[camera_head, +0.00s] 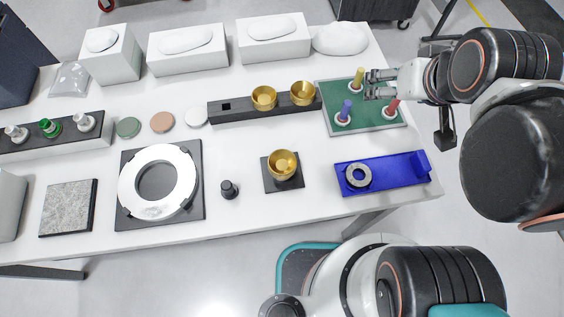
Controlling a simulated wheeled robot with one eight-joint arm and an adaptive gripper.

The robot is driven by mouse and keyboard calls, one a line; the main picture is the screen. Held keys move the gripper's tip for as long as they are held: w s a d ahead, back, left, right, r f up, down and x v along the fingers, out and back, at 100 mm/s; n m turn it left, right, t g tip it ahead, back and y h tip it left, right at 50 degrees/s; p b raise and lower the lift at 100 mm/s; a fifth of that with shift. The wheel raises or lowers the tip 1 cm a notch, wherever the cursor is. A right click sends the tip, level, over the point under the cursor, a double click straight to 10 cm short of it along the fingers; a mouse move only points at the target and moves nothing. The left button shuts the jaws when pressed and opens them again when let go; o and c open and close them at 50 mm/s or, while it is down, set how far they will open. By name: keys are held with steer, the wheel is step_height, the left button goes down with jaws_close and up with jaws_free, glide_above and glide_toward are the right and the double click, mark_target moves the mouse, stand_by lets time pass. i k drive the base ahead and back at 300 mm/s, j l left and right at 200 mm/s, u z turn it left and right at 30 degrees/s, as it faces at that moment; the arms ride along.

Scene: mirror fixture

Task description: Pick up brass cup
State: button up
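Three brass cups show in the head view. One brass cup (282,165) stands alone on a small dark square base near the middle front of the table. Two more brass cups, a left one (263,98) and a right one (302,93), sit in a long black rack (240,108) behind it. My gripper (372,84) is at the right, over the green board, beside a yellow peg. It is to the right of all the cups and apart from them. Its fingers look spread, with nothing clearly between them.
The green board (353,122) holds upright coloured pegs under my gripper. A blue tray (400,178) with a metal ring (358,176) lies at the right front. A small black knob (229,189) and a white ring fixture (128,182) stand left of the single cup. White boxes line the back.

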mark_target(281, 163)
steer(key=k+j+u, duration=0.2)
steer(key=u, duration=0.3)
steer(key=k+j+u, duration=0.55)
steer(key=j+u, duration=0.15)
steer(key=u, duration=0.25)
steer(key=i, duration=0.15)
steer(key=k, duration=0.2)
